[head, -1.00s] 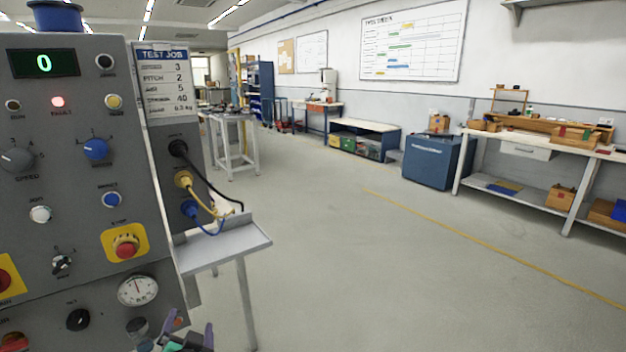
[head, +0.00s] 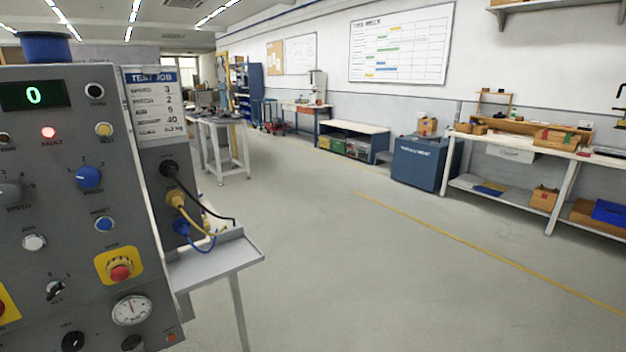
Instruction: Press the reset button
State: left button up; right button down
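The grey control panel (head: 60,215) fills the left side of the head view. A round blue button (head: 104,224), whose small label looks like RESET, sits on it above the yellow-backed red stop button (head: 121,272). It stands clear with nothing touching it. The red FAULT lamp (head: 49,133) is lit and the green display (head: 34,95) reads 0. Neither of my grippers shows.
Blue knob (head: 88,177), white button (head: 34,242) and round gauge (head: 132,310) surround the blue button. A side shelf (head: 215,258) with plugged cables (head: 205,212) juts out to the right. The floor (head: 400,270) beyond is open.

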aim_at(104, 224)
jog(key=u, duration=1.25)
